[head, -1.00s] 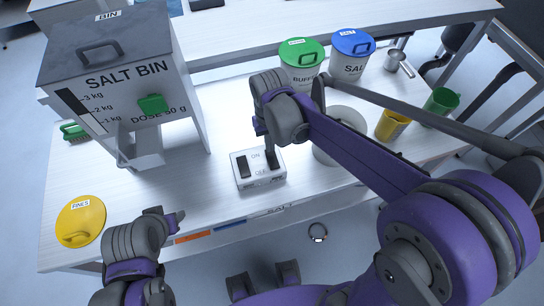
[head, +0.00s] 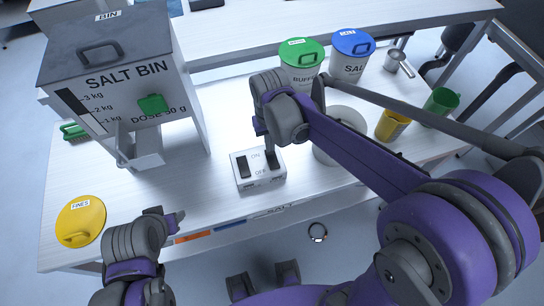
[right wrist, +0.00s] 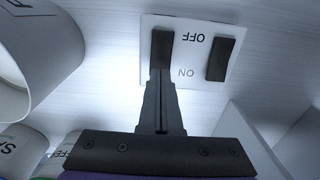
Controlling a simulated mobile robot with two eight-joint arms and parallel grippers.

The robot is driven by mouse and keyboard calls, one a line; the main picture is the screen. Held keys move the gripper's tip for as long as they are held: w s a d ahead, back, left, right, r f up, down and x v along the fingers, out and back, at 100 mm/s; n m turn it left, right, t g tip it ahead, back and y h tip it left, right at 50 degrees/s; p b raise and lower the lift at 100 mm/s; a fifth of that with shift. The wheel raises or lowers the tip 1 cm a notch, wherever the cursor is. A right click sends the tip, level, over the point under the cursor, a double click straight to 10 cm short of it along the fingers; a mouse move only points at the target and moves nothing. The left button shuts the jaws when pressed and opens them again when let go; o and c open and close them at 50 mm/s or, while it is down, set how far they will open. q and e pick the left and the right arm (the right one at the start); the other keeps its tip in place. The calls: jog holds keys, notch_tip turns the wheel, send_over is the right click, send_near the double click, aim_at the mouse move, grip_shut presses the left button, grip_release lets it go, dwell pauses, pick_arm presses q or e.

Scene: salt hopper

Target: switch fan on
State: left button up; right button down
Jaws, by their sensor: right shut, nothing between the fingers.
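A white switch box (head: 262,181) with ON and OFF lettering sits near the table's front edge. It has two dark rockers; the left one (head: 243,166) shows clearly in the head view. My right gripper (head: 271,159) is shut and empty, pointing down at the right rocker and partly hiding it. In the right wrist view the shut fingertips (right wrist: 161,74) are at the ON end of one rocker (right wrist: 162,45); the other rocker (right wrist: 221,58) stands free beside it. I cannot tell whether the fingertips press it. My left gripper (head: 176,219) is at the table's front left; its jaws are unclear. No fan is recognisable.
A salt bin (head: 130,82) stands at the left, a yellow-lidded FINES container (head: 80,222) in front of it. Green-lidded (head: 301,58) and blue-lidded (head: 352,50) containers stand behind. A yellow cup (head: 392,125) and green cup (head: 441,101) are at the right.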

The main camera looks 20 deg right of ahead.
pick_arm(q)
jog(key=shift+s+f+b, duration=0.25)
jog(key=shift+f+b, duration=0.4)
jog(key=shift+f, duration=0.2)
pick_arm(e)
jog(key=shift+f, duration=1.05)
jog(key=shift+r, duration=0.1)
jog(key=shift+r+p, duration=2.05)
jog(key=shift+r, duration=1.45)
pick_arm(q)
jog(key=r, duration=0.1)
jog(key=w+r, duration=0.1)
jog(key=r, duration=0.3)
jog(key=shift+w+r, duration=0.15)
jog(key=shift+w, duration=0.25)
pick_arm(e)
jog(key=shift+s, duration=0.1)
